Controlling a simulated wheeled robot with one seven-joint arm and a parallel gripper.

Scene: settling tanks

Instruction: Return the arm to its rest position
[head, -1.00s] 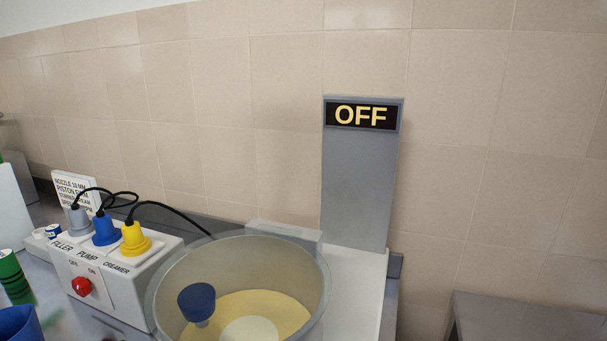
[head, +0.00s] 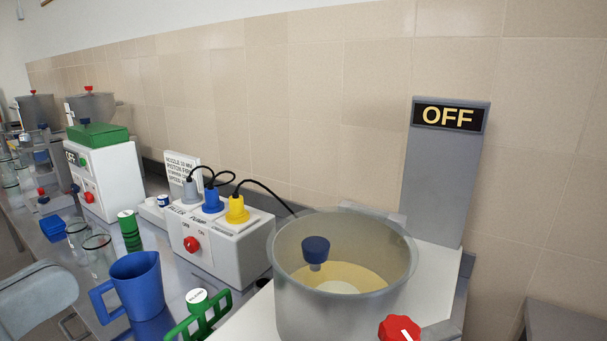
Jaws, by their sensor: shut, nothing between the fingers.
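My gripper is not in view in the head view. A pale grey rounded shape shows at the lower left edge of the picture, and I cannot tell for sure what it is. The arm's pose cannot be seen from this frame.
A grey pot (head: 345,318) with a blue-knobbed part inside stands before an OFF display (head: 449,115). Left of it are a white plug box (head: 218,247), a blue jug (head: 136,283), a green-handled item (head: 203,320) and a green-topped white machine (head: 106,180). A red knob (head: 399,328) is in front.

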